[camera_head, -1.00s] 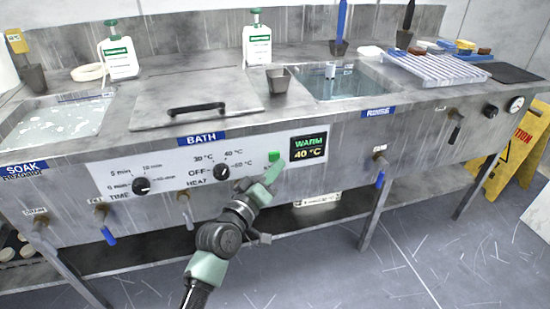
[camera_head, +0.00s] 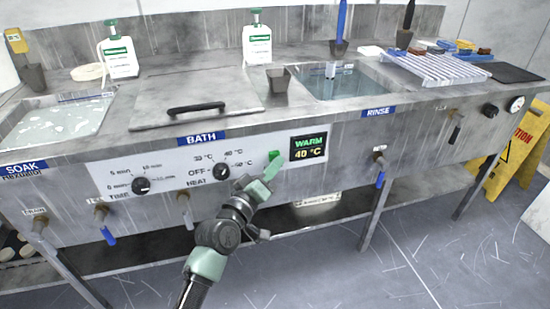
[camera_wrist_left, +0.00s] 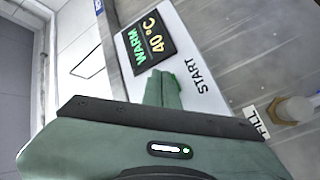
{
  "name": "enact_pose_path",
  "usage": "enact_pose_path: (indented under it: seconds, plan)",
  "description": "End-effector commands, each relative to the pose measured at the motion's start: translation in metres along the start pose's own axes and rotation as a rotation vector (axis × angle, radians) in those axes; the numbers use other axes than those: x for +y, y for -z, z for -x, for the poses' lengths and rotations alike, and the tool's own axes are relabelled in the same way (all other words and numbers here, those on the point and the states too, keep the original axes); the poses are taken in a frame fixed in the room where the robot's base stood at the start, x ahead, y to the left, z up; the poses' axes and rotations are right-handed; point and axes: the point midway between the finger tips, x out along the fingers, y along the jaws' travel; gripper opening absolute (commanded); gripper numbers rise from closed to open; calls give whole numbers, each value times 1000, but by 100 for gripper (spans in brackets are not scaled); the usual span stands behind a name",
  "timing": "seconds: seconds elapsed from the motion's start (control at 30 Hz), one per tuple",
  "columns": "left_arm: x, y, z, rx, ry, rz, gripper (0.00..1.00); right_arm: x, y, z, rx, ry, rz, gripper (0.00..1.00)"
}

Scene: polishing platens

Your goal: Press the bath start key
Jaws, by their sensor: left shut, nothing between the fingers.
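The bath start key is a small green square (camera_head: 274,155) on the white control panel (camera_head: 112,178), left of the black display (camera_head: 309,147) that reads WARM 40 °C. My left gripper (camera_head: 271,171) is shut and empty, its tips just below the key. In the left wrist view, the shut fingertips (camera_wrist_left: 162,88) point at the panel between the display (camera_wrist_left: 146,41) and the START label (camera_wrist_left: 203,76). They hide most of the key, and I cannot tell whether they touch it. My right gripper is not in view.
Time (camera_head: 141,186) and heat (camera_head: 221,172) knobs sit left of the key. The lidded bath (camera_head: 165,95) is above the panel. A yellow caution sign (camera_head: 510,155) stands at far right.

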Motion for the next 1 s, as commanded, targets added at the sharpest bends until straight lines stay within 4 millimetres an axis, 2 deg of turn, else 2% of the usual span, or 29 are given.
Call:
enact_pose_path:
  seconds: [0.6, 1.0]
  plan:
    - [-2, 4, -4, 2, -1, -1, 0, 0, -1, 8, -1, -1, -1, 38]
    - [0, 2, -2, 1, 0, -1, 0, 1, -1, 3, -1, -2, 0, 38]
